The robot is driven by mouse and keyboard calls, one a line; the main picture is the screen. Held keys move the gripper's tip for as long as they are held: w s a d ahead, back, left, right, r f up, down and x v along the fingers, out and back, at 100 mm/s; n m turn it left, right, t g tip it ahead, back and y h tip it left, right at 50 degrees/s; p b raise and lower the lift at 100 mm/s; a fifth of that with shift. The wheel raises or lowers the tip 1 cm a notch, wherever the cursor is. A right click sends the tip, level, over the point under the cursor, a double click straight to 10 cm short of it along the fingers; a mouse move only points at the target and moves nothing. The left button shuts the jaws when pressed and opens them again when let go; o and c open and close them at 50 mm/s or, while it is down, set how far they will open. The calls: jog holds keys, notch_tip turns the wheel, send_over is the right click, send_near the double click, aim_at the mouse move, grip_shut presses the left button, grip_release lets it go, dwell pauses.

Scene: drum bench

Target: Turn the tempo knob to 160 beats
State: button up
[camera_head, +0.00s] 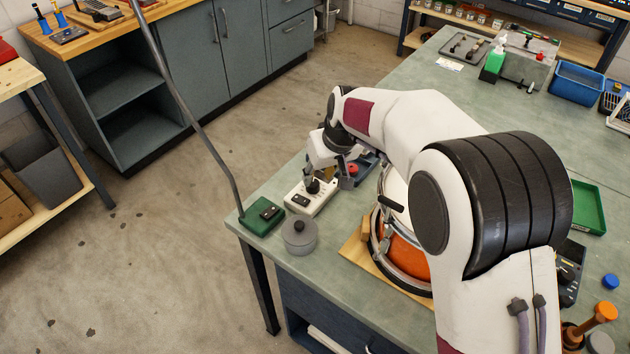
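A small white box (303,206) with a dark panel on its near-left part lies on the green bench near its left edge. A round black knob (313,187) sits on its top, toward the far end. I take this knob to be the tempo knob; its setting is too small to read. My gripper (314,178) points down right over the knob, with its fingers at or just above it. I cannot tell whether the fingers touch the knob or how far apart they are.
A drum with an orange shell (406,258) lies to the right, under my arm.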

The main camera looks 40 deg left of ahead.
aim_at(314, 184)
jog(key=shift+x, duration=2.45)
jog(key=shift+c, duration=0.5)
jog(key=c, duration=0.7)
